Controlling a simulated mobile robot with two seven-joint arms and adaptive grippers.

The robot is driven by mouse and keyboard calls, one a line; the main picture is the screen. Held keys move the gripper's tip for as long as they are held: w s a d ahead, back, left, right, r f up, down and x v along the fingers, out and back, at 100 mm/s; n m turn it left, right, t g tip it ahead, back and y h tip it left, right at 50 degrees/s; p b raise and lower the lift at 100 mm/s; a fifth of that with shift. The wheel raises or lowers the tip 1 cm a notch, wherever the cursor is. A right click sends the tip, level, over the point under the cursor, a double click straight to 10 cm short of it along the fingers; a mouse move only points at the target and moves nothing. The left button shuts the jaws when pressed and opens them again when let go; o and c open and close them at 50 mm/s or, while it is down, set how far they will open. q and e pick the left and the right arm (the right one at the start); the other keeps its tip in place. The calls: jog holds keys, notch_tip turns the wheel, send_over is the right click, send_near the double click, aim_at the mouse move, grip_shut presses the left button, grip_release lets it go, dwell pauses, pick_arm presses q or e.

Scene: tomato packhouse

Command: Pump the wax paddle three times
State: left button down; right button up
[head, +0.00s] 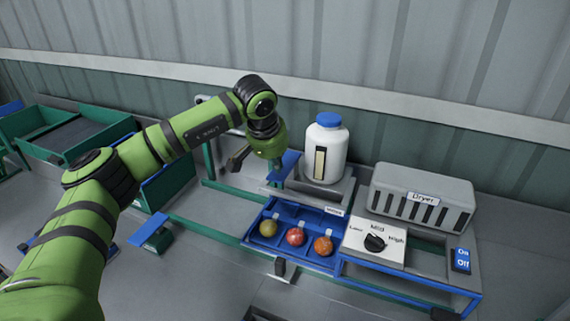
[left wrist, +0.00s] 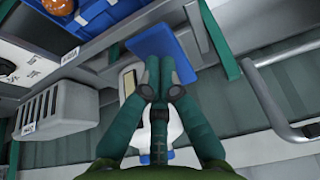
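A blue paddle (head: 289,160) sits left of the white bottle with a blue cap (head: 326,150), at the back of the bench. My left gripper (head: 275,172) is at this paddle, pointing down and partly covering it. In the left wrist view the two green fingers (left wrist: 160,68) come together with nothing visible between them, and their tips overlap the blue paddle (left wrist: 172,48). I cannot tell whether they touch it. The bottle shows behind the fingers in the left wrist view (left wrist: 165,125). My right gripper is not in view.
A blue tray (head: 253,238) holds three fruits in front of the paddle. A dial panel (head: 357,241), a grey dryer (head: 421,198) and an On/Off switch (head: 462,261) are on the right. Another blue plate (head: 150,229) and green bins (head: 75,135) are left. A grey rail (left wrist: 293,133) runs nearby.

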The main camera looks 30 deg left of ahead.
aim_at(276, 177)
pick_arm(q)
jog(key=shift+f, duration=0.15)
jog(key=shift+f+b, duration=1.6)
jog(key=shift+f, duration=0.55)
jog(key=shift+s, duration=0.1)
jog(key=shift+r+p, duration=1.75)
jog(key=shift+r, duration=0.7)
notch_tip(276, 177, up, 5)
jog(key=p, duration=0.3)
jog(key=shift+r+p, duration=0.1)
jog(key=shift+p, duration=0.3)
